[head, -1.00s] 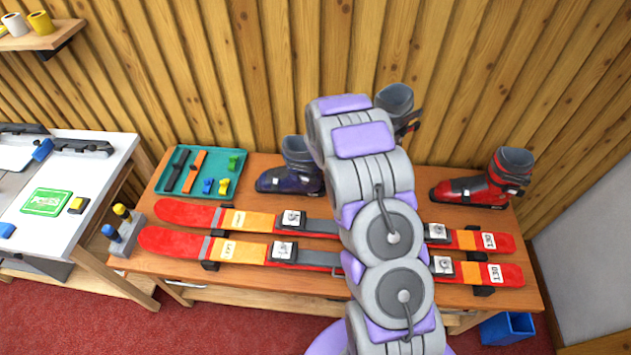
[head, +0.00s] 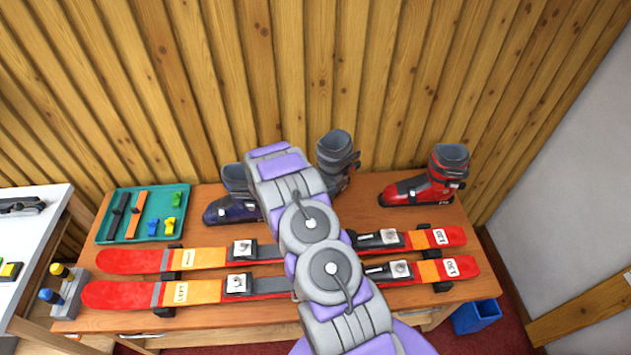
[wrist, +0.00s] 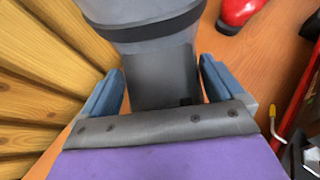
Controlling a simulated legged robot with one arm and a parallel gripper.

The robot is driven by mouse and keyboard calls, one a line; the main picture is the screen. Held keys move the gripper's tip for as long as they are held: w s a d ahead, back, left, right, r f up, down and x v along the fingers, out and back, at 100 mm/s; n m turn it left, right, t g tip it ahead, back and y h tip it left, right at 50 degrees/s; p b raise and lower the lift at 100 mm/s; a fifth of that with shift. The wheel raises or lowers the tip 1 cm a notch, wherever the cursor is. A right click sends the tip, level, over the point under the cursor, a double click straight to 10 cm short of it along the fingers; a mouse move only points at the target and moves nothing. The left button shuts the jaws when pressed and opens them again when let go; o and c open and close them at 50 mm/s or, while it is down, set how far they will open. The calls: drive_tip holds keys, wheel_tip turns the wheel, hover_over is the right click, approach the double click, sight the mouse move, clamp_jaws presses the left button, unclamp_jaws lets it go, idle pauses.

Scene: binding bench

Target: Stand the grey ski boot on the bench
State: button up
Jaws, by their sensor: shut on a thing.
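The grey ski boot (head: 338,152) shows behind my arm at the back middle of the bench in the head view. Its cuff stands upright; my arm hides much of its lower part. In the wrist view the grey boot (wrist: 160,75) fills the space between the two blue-grey fingers of my gripper (wrist: 162,85), which is shut on it. The bench (head: 400,222) top lies below and around it. I cannot tell whether the sole touches the wood.
A dark blue boot (head: 232,205) stands to the left and a red boot (head: 420,188) to the right. Two red skis (head: 205,292) lie across the front. A teal tray (head: 180,230) sits at the left. The plank wall (head: 400,90) is close behind.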

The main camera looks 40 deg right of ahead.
drive_tip(key=shift+f, duration=2.5)
drive_tip(key=o, duration=1.6)
